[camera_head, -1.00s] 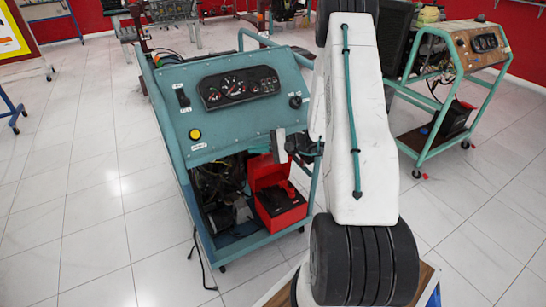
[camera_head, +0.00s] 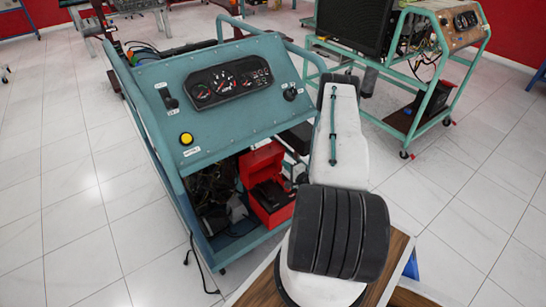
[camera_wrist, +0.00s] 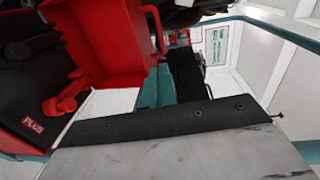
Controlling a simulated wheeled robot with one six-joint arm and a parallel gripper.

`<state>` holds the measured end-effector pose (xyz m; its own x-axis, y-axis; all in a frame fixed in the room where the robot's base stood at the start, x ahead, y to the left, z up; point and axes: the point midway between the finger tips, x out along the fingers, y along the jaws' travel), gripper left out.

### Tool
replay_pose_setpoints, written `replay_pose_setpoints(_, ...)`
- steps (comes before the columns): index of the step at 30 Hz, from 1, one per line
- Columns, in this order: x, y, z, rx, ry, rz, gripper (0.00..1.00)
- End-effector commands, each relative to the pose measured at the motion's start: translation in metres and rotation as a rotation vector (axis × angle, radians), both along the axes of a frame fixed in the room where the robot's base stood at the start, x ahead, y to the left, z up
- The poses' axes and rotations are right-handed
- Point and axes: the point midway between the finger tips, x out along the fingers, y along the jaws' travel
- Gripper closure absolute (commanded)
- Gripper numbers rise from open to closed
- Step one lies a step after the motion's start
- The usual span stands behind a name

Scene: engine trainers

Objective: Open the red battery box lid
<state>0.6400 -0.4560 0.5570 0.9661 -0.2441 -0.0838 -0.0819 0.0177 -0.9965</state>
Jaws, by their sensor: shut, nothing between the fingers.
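The red battery box (camera_head: 273,210) sits low in the right part of the teal engine trainer's frame. Its red lid (camera_head: 261,165) stands raised at the back, and the black battery (camera_head: 268,194) shows inside. In the wrist view the lid's hollow inner side (camera_wrist: 108,45) is at upper left, with the battery (camera_wrist: 28,110), its "PLUS" label and a red terminal cover beside it. My gripper (camera_wrist: 185,120) is shut and empty, a grey and black block at the bottom of the wrist view, close beside the box. In the head view my arm mostly hides it.
The trainer's gauge panel (camera_head: 232,85) overhangs the box. A teal frame post stands right of the box, near my arm. Cables and engine parts (camera_head: 215,195) fill the space to its left. A second trainer (camera_head: 440,60) stands behind at right. The floor at left is clear.

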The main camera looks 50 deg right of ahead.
Motion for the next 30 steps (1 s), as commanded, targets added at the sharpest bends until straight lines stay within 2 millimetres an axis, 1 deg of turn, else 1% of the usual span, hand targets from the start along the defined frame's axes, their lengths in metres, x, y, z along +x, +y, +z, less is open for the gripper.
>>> replay_pose_setpoints(1, 0.01, 0.002, 0.0, -0.003, -0.001, 0.009, 1.0)
replay_pose_setpoints(4, 0.032, 0.003, -0.001, -0.001, -0.002, 0.017, 1.0)
replay_pose_setpoints(9, 0.07, -0.004, -0.004, -0.001, -0.003, 0.021, 1.0)
replay_pose_setpoints(15, 0.106, -0.013, -0.008, 0.001, -0.002, 0.019, 1.0)
replay_pose_setpoints(18, 0.119, -0.017, -0.009, 0.001, -0.002, 0.018, 1.0)
replay_pose_setpoints(22, 0.129, -0.021, -0.009, 0.003, -0.003, 0.017, 1.0)
replay_pose_setpoints(30, 0.132, -0.022, -0.01, 0.004, -0.002, 0.014, 1.0)
